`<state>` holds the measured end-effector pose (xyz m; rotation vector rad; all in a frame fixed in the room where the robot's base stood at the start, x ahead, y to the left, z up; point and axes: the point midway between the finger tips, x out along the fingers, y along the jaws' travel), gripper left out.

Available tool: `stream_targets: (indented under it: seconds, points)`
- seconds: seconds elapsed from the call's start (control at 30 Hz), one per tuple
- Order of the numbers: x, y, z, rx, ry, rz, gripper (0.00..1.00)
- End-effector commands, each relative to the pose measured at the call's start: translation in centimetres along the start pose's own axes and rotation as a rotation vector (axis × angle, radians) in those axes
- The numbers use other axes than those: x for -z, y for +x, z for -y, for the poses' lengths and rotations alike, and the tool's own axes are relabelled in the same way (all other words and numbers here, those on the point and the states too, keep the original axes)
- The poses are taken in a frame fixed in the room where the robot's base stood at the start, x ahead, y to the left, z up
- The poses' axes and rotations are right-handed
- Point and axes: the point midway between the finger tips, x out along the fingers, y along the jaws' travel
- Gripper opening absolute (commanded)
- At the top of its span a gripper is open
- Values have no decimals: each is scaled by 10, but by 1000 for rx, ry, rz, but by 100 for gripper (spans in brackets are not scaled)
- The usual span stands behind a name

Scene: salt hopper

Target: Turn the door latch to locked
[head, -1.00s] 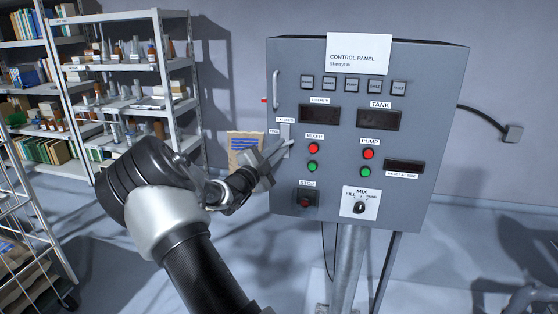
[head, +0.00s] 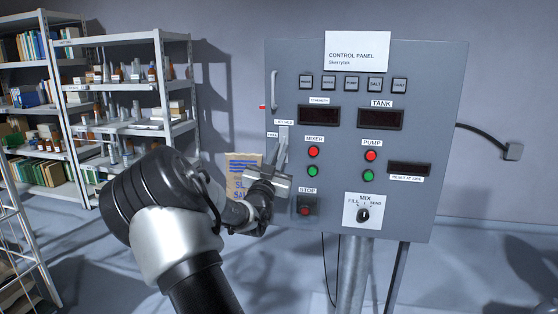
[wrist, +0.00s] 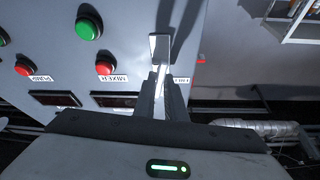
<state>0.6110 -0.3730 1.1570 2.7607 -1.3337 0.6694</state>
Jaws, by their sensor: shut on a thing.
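The door latch (head: 284,135) is a small pale grey bar on the left edge of the grey control panel's door. It stands close to upright, with one small label above it and another at its upper left; their print is hard to read. My gripper (head: 280,157) comes from below, in front of the panel, with its fingers closed on the lower part of the latch. In the wrist view the picture is upside down; the latch's pale bar (wrist: 160,47) shows between and beyond the dark fingertips (wrist: 161,88). The fingers partly hide the latch.
The control panel (head: 420,75) carries red and green buttons, dark displays and a mix knob (head: 362,215). A fixed door handle (head: 274,90) is above the latch. A paper sack (head: 240,172) stands behind my wrist. Shelves (head: 120,85) stand at the left.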

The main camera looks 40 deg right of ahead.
Motion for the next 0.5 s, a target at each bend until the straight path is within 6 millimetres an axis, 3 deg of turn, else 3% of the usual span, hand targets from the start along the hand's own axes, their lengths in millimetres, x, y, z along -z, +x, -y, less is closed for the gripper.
stream_targets:
  seconds: [0.5]
  points:
    - [1, 0, -2, 72, -174, -1, 0]
